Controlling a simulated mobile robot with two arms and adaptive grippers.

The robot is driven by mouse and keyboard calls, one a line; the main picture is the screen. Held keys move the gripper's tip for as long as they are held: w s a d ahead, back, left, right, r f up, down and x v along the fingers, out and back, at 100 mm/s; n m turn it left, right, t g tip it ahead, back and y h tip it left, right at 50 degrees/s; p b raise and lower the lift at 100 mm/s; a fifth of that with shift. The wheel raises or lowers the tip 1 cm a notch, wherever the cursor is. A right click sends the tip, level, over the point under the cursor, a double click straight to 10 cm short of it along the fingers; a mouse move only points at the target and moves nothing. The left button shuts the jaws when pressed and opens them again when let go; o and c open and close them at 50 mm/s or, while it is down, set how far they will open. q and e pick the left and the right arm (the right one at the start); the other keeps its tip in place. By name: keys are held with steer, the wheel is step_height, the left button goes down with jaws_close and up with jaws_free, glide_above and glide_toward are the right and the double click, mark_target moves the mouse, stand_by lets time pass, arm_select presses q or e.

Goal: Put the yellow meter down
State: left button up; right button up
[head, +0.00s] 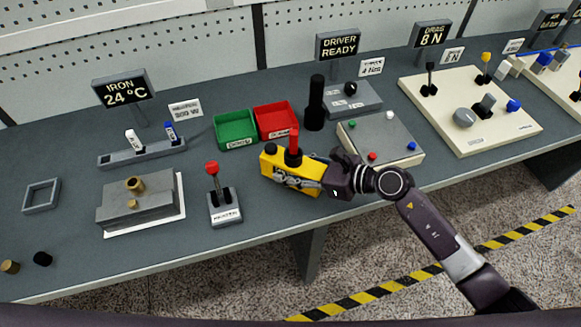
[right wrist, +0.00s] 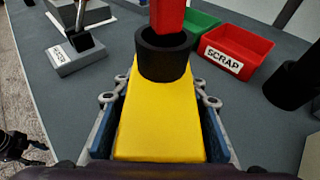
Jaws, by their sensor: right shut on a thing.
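The yellow meter (head: 285,171) is a yellow block with a black collar and a red piece standing up from it. It is over the front middle of the bench, and I cannot tell whether it touches the top. My right gripper (head: 318,177) is shut on it from the right. In the right wrist view the yellow body (right wrist: 160,115) lies between my two fingers (right wrist: 160,130), with the black collar (right wrist: 164,55) at its far end. My left gripper is not in view.
A lever switch (head: 224,203) stands to the left. Behind are a green bin (head: 220,141), a red scrap bin (head: 262,132) and a black cylinder (head: 315,105). A grey panel (head: 400,135) with coloured knobs is to the right. Bare bench lies between the lever and the iron block.

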steer(key=shift+f, duration=0.15)
steer(key=o, duration=1.4)
steer(key=shift+c, duration=0.2)
steer(key=b+v, duration=0.2)
steer(key=v, duration=0.8)
steer(key=shift+s+d, duration=0.2)
steer(key=shift+d, duration=0.1)
steer(key=shift+s+d+r+b, duration=0.3)
steer(key=shift+d+r+b, duration=0.05)
steer(key=shift+d+r, duration=0.2)
